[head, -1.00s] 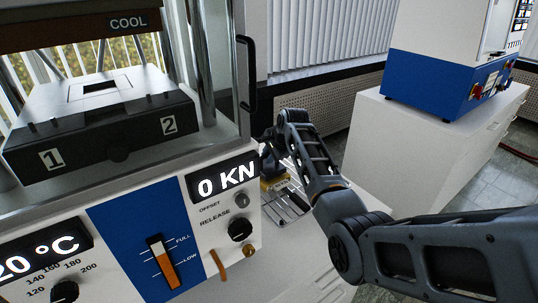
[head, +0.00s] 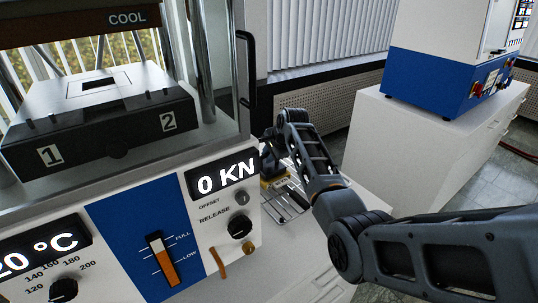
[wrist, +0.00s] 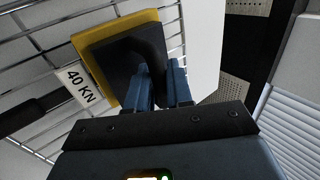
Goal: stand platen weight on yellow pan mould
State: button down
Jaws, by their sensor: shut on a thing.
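The yellow pan mould (wrist: 92,40) lies on a wire rack in the wrist view, with its yellow border showing at two sides. A dark square block (wrist: 115,65), which looks like the platen weight, is over the mould and covers most of it. My gripper (wrist: 158,68) is shut on this block at its right side. I cannot tell whether the block rests on the mould or hangs just above it. In the head view a small part of the yellow mould (head: 268,184) shows beside the press, and my arm hides much of the gripper.
A white tag reading 40 KN (wrist: 75,87) and a black bar (wrist: 35,108) are beside the mould. The wire rack (head: 284,208) lies right of the press (head: 130,215), whose display reads 0 KN. A white cabinet (head: 420,145) stands at the right.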

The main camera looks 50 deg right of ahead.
jog(key=shift+w+r, duration=0.1)
jog(key=c, duration=0.9)
grip_release()
jog(key=shift+c, duration=0.2)
jog(key=shift+f, duration=0.3)
jog(key=v, duration=0.8)
jog(key=shift+r, duration=0.1)
